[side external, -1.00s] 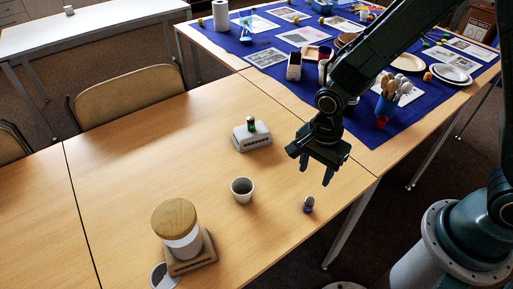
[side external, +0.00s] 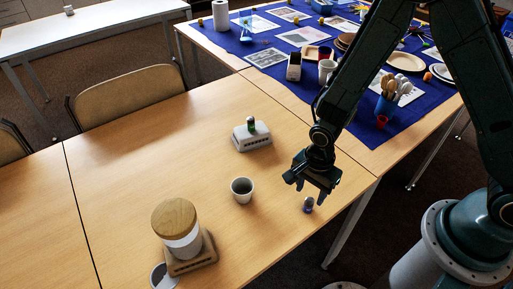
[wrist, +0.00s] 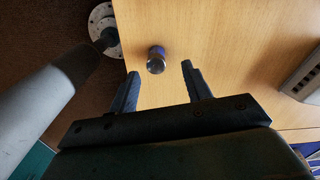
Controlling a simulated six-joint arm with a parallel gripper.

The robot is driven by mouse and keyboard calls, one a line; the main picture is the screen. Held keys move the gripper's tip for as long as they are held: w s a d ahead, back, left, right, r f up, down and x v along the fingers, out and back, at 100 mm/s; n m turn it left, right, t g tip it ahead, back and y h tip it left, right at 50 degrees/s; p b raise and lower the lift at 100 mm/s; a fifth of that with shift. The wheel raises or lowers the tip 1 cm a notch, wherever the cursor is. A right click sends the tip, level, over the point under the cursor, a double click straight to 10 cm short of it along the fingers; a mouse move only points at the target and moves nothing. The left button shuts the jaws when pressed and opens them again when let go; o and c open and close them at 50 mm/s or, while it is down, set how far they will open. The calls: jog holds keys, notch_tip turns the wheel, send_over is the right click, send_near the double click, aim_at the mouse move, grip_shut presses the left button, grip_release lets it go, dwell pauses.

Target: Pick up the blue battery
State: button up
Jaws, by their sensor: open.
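The blue battery (side external: 308,204) stands upright near the table's right edge, blue with a greyish top. In the wrist view the battery (wrist: 156,60) lies between the lines of the two fingers, just beyond their tips. My gripper (side external: 310,197) is open and empty above the battery. In the wrist view the open fingers of my gripper (wrist: 160,76) point toward it, one on each side. I cannot tell the exact height of the fingertips above the table.
A white cup (side external: 242,190) stands left of the battery. A grey slotted block (side external: 252,137) with a green battery (side external: 251,124) on it is farther back. A wooden-lidded jar (side external: 181,228) stands on a tan block (side external: 192,262) at front left. The table's edge is close by the battery.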

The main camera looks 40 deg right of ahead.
aim_at(310, 200)
jog(key=shift+s+f, duration=0.15)
jog(key=shift+f, duration=0.65)
jog(key=shift+s+f, duration=0.15)
jog(key=shift+f, duration=1.65)
grip_shut()
